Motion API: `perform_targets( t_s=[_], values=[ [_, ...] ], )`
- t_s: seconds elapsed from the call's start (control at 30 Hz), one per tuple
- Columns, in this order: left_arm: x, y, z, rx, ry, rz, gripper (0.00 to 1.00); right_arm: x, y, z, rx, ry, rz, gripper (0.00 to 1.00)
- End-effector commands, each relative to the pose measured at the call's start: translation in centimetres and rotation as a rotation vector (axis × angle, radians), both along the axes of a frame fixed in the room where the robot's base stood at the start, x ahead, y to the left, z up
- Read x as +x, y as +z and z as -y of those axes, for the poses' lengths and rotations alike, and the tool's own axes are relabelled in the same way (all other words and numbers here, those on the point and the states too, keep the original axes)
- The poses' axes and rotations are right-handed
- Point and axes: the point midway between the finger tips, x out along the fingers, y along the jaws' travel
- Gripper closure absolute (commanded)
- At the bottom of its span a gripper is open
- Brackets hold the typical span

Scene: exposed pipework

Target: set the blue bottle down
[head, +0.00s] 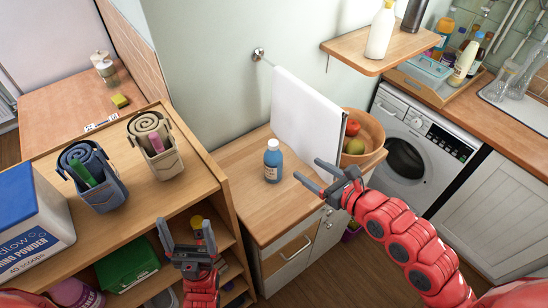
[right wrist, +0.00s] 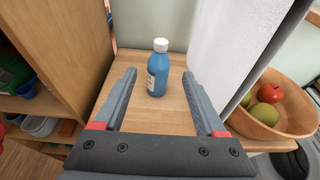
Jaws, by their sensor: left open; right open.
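The blue bottle (head: 273,162) with a white cap stands upright on the wooden top of a low cabinet (head: 262,208) in the head view. In the right wrist view the bottle (right wrist: 158,70) stands beyond the fingertips, between their lines, with nothing touching it. My right gripper (head: 306,172) is open and empty, to the right of the bottle; its two fingers also show in the right wrist view (right wrist: 158,78). My left gripper (head: 188,238) is open and empty, low in front of the wooden shelf unit.
A white towel (head: 305,115) hangs behind the cabinet top, beside a wooden fruit bowl (head: 372,128). The shelf unit (head: 165,205) with two caddies stands to the left. The cabinet top in front of the bottle is clear.

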Motion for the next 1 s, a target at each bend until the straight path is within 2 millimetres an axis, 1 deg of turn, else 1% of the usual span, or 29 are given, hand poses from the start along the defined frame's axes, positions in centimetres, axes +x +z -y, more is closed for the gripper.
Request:
perform_targets(
  t_s=[0.07, 0.17, 0.3, 0.47, 0.5, 0.53, 0.6, 0.83, 1.0],
  values=[
    [0.0, -0.6, 0.0, 0.000, 0.000, 0.000, 0.11, 0.2, -0.3, -0.1, -0.002, 0.002, 0.002, 0.27],
    [0.0, -2.2, 0.0, 0.000, 0.000, 0.000, 0.11, 0.8, -0.9, -0.6, -0.003, 0.005, 0.006, 0.27],
    [0.0, -5.1, 0.0, 0.000, 0.000, -0.001, 0.11, 2.2, -1.7, -1.7, -0.001, 0.004, 0.008, 0.27],
    [0.0, -8.0, 0.0, 0.000, 0.000, 0.000, 0.11, 3.7, -2.4, -2.8, 0.000, 0.003, 0.007, 0.27],
    [0.0, -7.3, 0.0, 0.000, 0.000, -0.001, 0.11, 4.2, -1.7, -3.2, 0.002, 0.004, 0.001, 0.27],
    [0.0, -6.5, 0.0, 0.000, 0.000, -0.001, 0.11, 4.5, -1.4, -3.5, 0.003, 0.004, -0.002, 0.27],
    [0.0, -6.0, 0.0, 0.000, 0.000, 0.001, 0.11, 5.3, -1.8, -4.1, 0.003, 0.005, -0.004, 0.27],
    [0.0, -4.7, 0.0, 0.000, 0.000, 0.000, 0.11, 8.0, -2.9, -6.0, 0.003, 0.003, -0.005, 0.27],
    [0.0, -4.3, 0.0, 0.000, 0.000, 0.000, 0.11, 9.2, -3.5, -6.7, 0.001, 0.000, -0.003, 0.27]
  ],
)
